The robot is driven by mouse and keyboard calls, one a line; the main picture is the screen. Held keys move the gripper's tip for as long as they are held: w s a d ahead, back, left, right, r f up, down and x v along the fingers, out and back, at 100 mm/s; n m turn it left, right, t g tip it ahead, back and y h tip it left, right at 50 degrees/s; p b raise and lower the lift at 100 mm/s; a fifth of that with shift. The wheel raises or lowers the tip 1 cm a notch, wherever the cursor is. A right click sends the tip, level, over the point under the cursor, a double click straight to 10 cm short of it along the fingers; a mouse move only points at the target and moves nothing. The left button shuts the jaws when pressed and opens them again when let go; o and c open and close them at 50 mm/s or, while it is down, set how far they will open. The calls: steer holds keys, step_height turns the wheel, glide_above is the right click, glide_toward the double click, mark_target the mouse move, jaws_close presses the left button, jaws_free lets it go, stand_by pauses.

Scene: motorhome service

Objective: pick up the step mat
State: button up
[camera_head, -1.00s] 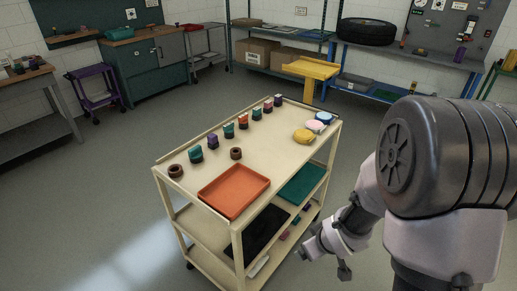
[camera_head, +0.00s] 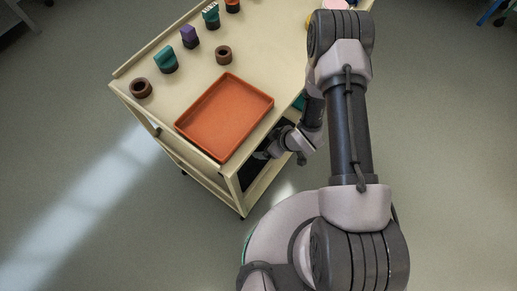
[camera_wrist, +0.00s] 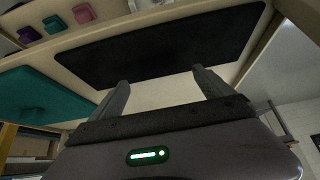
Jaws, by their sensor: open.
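A flat black mat with rounded corners, which looks like the step mat, lies on the cart's middle shelf in the wrist view (camera_wrist: 165,45). In the head view only a dark part of the mat (camera_head: 254,172) shows below the orange tray. My gripper (camera_wrist: 161,77) is open and empty. Its two fingers point at the mat's near long edge, spread apart along it. I cannot tell whether the fingertips touch it. In the head view my gripper (camera_head: 270,152) reaches in at the cart's side and is partly hidden by the wrist.
The cream cart (camera_head: 195,65) carries an orange tray (camera_head: 225,115) and several small coloured pieces on top. A teal flat item (camera_wrist: 40,95) lies beside the mat, with small purple and pink pieces (camera_wrist: 84,13) beyond. Cart posts flank the shelf. The floor around is clear.

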steer(key=b+x, duration=0.3)
steer(key=x, duration=0.2)
steer(key=shift+a+f, duration=0.1)
steer(key=shift+f, duration=0.15)
steer(key=shift+w+r, duration=0.1)
steer(key=shift+r, duration=0.1)
steer(key=c, duration=1.5)
